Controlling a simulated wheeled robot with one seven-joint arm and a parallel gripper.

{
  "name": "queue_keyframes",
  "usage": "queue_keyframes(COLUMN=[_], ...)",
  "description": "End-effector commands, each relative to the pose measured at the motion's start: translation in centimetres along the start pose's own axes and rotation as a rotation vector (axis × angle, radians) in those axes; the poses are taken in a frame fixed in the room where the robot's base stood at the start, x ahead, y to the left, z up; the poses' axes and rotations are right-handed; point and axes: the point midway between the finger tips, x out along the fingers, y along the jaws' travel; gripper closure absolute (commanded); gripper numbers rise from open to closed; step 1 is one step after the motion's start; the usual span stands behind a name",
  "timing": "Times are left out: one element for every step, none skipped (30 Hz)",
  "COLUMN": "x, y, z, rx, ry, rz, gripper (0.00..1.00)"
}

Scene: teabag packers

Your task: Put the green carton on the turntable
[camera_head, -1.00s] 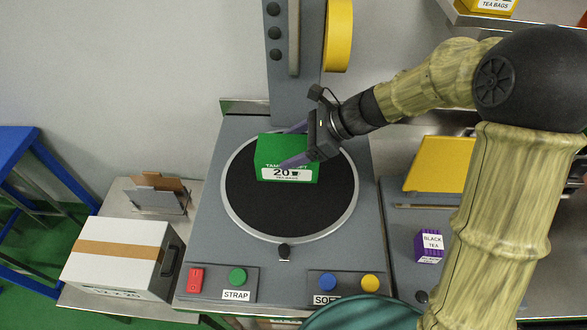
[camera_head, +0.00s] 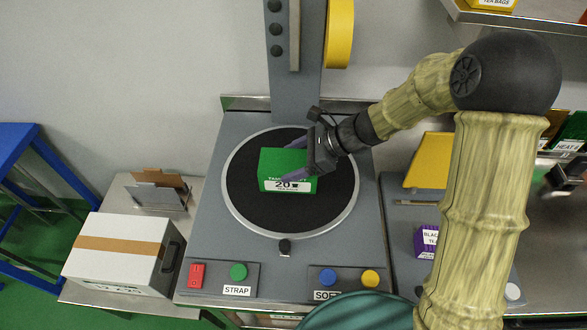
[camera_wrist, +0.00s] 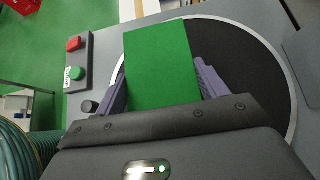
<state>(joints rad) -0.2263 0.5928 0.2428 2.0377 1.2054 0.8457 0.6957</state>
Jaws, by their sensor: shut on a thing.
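The green carton (camera_head: 289,168) has a white label with "20" on its front and is over the black turntable (camera_head: 250,205), near its middle. My gripper (camera_head: 292,163) reaches in from the right and is shut on the carton, one finger on each side. In the wrist view the carton (camera_wrist: 161,65) sits between the two purple fingers, with the black turntable disc (camera_wrist: 240,55) beside and behind it. I cannot tell whether the carton's underside touches the disc.
A front panel holds a red switch (camera_head: 196,275), a green button (camera_head: 238,271), a blue button (camera_head: 328,276) and a yellow button (camera_head: 370,278). A grey column (camera_head: 292,60) stands behind the turntable. A white case (camera_head: 115,250) is at left and a purple tea box (camera_head: 428,241) at right.

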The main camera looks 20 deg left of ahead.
Motion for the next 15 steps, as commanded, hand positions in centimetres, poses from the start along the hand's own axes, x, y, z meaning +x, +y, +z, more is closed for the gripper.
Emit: queue_keyframes(x=[0.0,0.0,0.2,0.3,0.6,0.9,1.2,1.5,1.8,2.0,2.1,2.2,2.3,2.3,2.2], y=[0.0,0.0,0.0,0.0,0.0,0.1,0.1,0.1,0.1,0.1,0.1,0.0,0.0,0.0,0.0], z=[0.0,-0.1,-0.2,-0.5,-0.7,-1.2,-1.6,-1.9,-2.3,-2.6,-2.8,-2.9,-3.0,-3.0,-3.0], rx=[0.0,0.0,0.001,0.001,0.002,0.003,0.003,0.004,0.003,0.003,0.002,0.001,0.001,0.0,0.0], ry=[0.0,0.0,0.0,0.0,0.0,0.0,0.0,-0.001,0.0,0.0,0.0,0.0,0.0,0.0,0.0], rz=[0.0,0.0,0.001,0.001,0.002,0.003,0.003,0.003,0.003,0.003,0.002,0.0,0.0,-0.001,-0.001], gripper=[0.84,0.84,0.84,0.84,0.84,0.84,0.84,0.84,0.84,0.84,0.84,0.84,0.84,0.84,0.84])
